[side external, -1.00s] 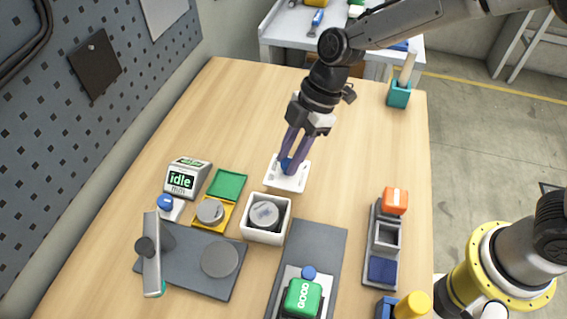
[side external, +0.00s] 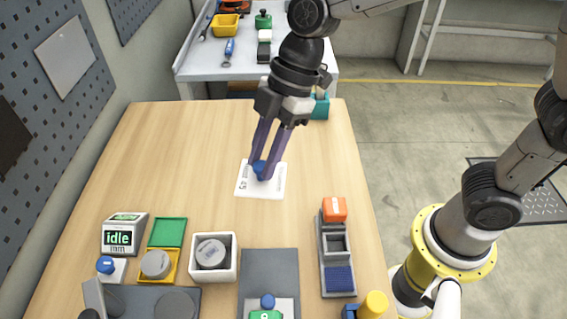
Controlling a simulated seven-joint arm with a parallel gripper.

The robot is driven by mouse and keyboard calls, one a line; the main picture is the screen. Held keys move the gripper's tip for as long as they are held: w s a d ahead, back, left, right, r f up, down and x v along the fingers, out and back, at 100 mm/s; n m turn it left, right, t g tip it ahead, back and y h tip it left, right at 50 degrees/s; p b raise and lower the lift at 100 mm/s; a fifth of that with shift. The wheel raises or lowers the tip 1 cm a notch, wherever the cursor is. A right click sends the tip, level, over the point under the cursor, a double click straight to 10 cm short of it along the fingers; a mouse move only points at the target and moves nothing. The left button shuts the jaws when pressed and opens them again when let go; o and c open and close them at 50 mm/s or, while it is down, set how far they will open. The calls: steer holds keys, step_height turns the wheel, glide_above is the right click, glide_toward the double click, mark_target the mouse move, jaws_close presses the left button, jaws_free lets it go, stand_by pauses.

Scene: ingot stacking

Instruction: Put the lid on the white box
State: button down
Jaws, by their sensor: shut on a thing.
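The white box (side external: 232,277) stands open on the wooden table, with a grey round metal piece (side external: 211,252) inside it. The lid (side external: 273,187) is a flat white square with dark print at its left edge and a blue knob (side external: 260,170) in its middle. It is behind and to the right of the box, apart from it. My gripper (side external: 263,172) points down with its purple fingers shut on the blue knob. I cannot tell whether the lid touches the table or hangs just above it.
Left of the box are a yellow tray (side external: 173,278) with a grey disc, a green square (side external: 168,232) and an "idle" display (side external: 121,236). A grey rack (side external: 336,283) with an orange block (side external: 334,209) stands right. The table's back left is clear.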

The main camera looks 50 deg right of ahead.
steer(key=a+f+n+g, duration=0.1)
steer(key=a+f, duration=0.1)
steer(key=a, duration=1)
steer(key=shift+w+a+f+n, duration=0.3)
steer(key=shift+w+f, duration=0.05)
steer(key=shift+f, duration=3.1)
steer(key=shift+f, duration=0.25)
steer(key=shift+c, duration=0.6)
jaws_free()
